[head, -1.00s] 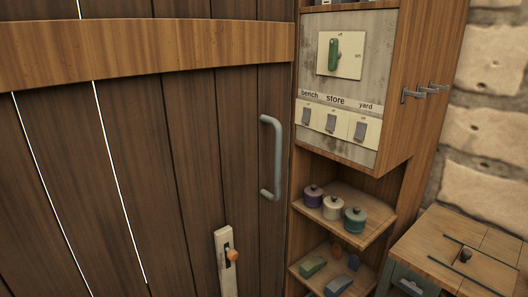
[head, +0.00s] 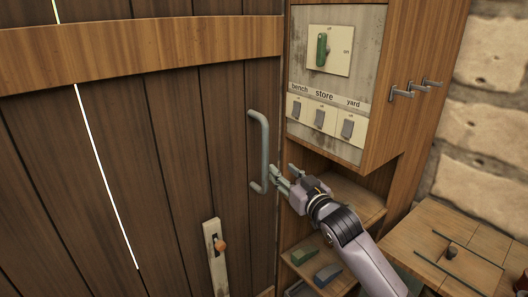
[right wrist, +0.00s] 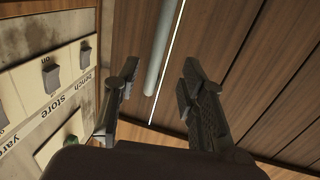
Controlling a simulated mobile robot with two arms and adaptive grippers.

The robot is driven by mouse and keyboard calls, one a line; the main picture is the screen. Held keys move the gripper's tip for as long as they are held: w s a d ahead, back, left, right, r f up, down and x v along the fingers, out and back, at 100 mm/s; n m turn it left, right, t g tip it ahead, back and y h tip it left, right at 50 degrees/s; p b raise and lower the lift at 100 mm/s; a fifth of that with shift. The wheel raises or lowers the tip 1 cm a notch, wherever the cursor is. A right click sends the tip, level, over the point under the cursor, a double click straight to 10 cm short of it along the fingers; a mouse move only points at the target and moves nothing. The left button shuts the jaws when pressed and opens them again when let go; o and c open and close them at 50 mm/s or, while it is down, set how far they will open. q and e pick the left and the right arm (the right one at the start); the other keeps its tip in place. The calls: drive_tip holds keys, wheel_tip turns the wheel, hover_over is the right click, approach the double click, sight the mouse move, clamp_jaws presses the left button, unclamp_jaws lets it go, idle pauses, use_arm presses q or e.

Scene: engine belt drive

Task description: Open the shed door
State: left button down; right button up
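The shed door (head: 120,140) is dark wooden planks with a lighter cross board, and it looks shut. Its grey bar handle (head: 265,145) stands upright near the door's right edge. My right gripper (head: 283,177) is beside the lower part of the handle, to its right. In the right wrist view my right gripper (right wrist: 160,68) is open, with the handle (right wrist: 163,45) showing between its fingers and nothing gripped. A pale latch plate (head: 212,262) with an orange knob (head: 221,245) sits lower on the door. My left gripper is out of view.
A wooden cabinet (head: 395,75) right of the door carries a switch panel (head: 330,140) with a green rotary switch (head: 322,49). Hooks (head: 415,90) stick out from its side. Shelves below are partly hidden by my arm. A wooden-topped box (head: 470,235) stands at lower right.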

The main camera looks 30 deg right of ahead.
sight(267, 155)
drive_tip(key=w, duration=0.3)
drive_tip(key=w+d+p, duration=0.1)
drive_tip(key=w, duration=0.3)
drive_tip(key=w+p, duration=0.1)
drive_tip(key=w, duration=0.3)
drive_tip(key=shift+d, duration=0.2)
drive_tip(key=shift+w, duration=0.55)
drive_tip(key=shift+c, duration=0.3)
clamp_jaws()
